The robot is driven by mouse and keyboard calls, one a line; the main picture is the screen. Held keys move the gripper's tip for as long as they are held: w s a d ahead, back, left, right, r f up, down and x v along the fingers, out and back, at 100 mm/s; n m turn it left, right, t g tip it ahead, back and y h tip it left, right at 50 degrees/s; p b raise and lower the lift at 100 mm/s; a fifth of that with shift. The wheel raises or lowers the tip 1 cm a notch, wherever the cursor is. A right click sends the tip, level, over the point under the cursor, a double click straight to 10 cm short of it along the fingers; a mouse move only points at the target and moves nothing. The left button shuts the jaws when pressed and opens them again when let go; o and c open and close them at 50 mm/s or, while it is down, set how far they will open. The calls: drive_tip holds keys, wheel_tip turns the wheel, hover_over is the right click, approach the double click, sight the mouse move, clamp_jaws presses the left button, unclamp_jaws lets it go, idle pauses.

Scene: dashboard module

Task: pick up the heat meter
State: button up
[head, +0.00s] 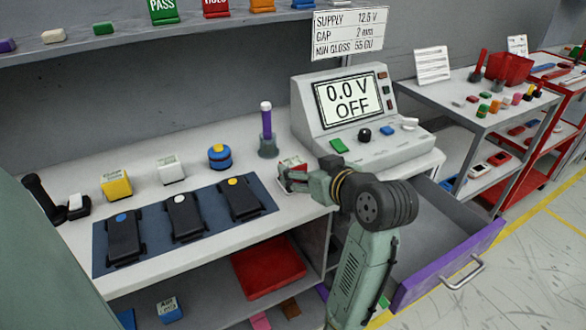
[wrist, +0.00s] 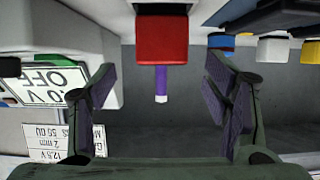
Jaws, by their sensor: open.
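A small red block with a pale top (head: 291,162), which may be the heat meter, stands on the bench left of the display console. No readable label on it confirms this. In the wrist view, which is upside down, its red face (wrist: 162,40) shows between the sideways positions of my two fingers, apart from both. My gripper (head: 291,181) is at the bench's front edge, close in front of the block and partly covering it. In the wrist view my gripper (wrist: 160,95) is open, with nothing between its pads.
A purple-topped stick in a grey holder (head: 267,146) stands behind the block. The console (head: 350,100) reads 0.0 V OFF. Three black devices lie on a blue mat (head: 262,207) to the left. A purple-fronted drawer (head: 450,265) is pulled open at right, and a red tray (head: 270,272) is below.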

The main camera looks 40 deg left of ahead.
sight(297, 165)
drive_tip(key=p+x, duration=0.2)
drive_tip(key=x, duration=0.3)
drive_tip(key=shift+w+a, duration=0.1)
drive_tip(key=shift+a, duration=0.3)
drive_tip(key=c, duration=1.3)
